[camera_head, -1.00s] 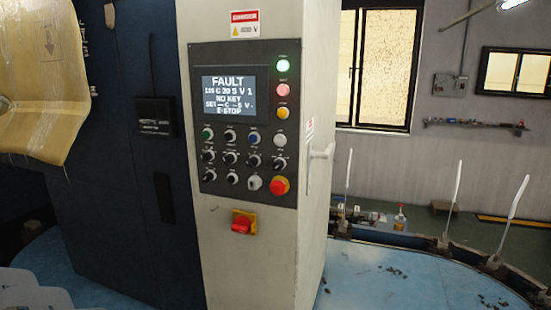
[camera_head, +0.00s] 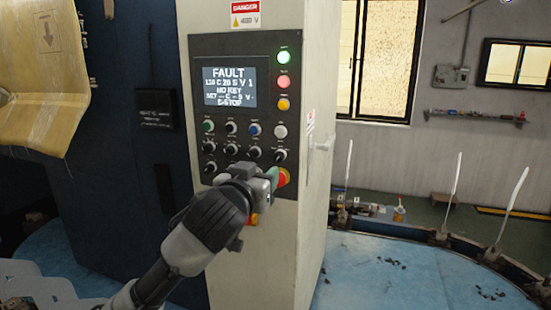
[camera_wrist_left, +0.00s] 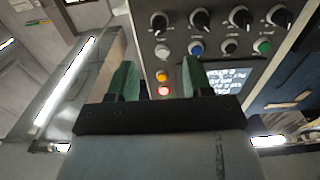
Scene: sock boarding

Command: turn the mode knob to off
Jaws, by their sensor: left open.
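The control panel (camera_head: 238,60) carries rows of small knobs. A row of black selector knobs shows below the coloured buttons, one at the row's right end (camera_head: 280,155) and one at its left end (camera_head: 208,147). The labels are too small to tell which is the mode knob. In the left wrist view these black knobs (camera_wrist_left: 200,20) appear upside down, beyond the fingertips. My left gripper (camera_head: 272,176) is in front of the panel's lower right, hiding part of the bottom row. Its green fingers are open with nothing between them in the left wrist view (camera_wrist_left: 160,75). My right gripper is out of view.
A red emergency-stop button (camera_head: 285,178) is right beside my left fingers. The screen (camera_head: 229,87) reads FAULT, NO KEY, E-STOP. A red-and-yellow switch (camera_head: 254,219) below is mostly hidden by my arm. A handle (camera_head: 322,146) projects from the cabinet's right side.

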